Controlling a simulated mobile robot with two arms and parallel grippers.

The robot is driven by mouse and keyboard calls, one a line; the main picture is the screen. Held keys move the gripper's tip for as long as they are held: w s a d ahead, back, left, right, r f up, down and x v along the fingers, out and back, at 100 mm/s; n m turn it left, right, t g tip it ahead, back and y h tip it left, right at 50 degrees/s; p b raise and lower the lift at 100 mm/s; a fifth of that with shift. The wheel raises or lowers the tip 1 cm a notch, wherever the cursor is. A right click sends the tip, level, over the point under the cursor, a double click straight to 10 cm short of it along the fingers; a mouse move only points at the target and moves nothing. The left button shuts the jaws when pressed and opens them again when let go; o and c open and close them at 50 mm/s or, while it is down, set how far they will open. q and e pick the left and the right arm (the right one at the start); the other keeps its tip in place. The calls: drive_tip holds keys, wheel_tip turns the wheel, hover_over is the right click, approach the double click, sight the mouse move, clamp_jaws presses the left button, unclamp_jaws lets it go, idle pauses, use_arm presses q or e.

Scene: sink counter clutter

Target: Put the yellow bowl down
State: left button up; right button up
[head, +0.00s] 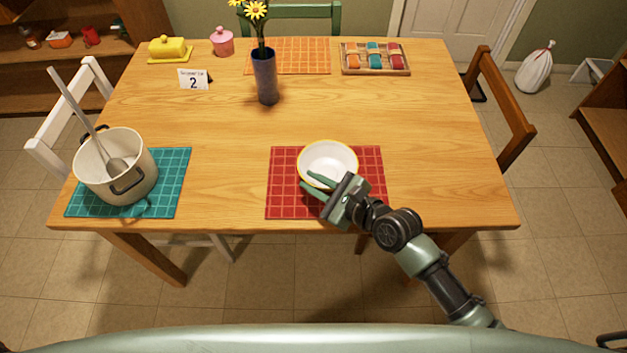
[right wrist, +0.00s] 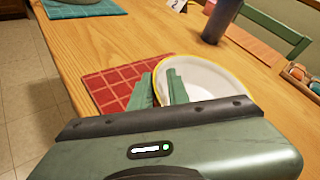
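The bowl (head: 328,158) is white inside with a yellow rim. It looks upright on the red checked placemat (head: 285,200), and it also shows in the right wrist view (right wrist: 215,78). My right gripper (head: 306,180) is at the bowl's near left edge. Its two green fingers are spread apart, one over the bowl's near side and one outside it. In the right wrist view the fingers (right wrist: 160,85) have a clear gap with the bowl's edge showing in it. I cannot tell whether either finger touches the bowl. My left gripper is not in view.
A cream pot (head: 118,165) with a ladle stands on a teal placemat (head: 172,185) at left. A dark vase (head: 264,78) with yellow flowers stands behind the bowl. A number card (head: 194,79), butter dish (head: 170,48) and wooden tray (head: 376,71) are farther back. The table's right side is clear.

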drive_tip(key=shift+o, duration=0.8)
drive_tip(key=shift+r, duration=0.25)
drive_tip(key=v, duration=1.2)
drive_tip(key=shift+f, duration=0.1)
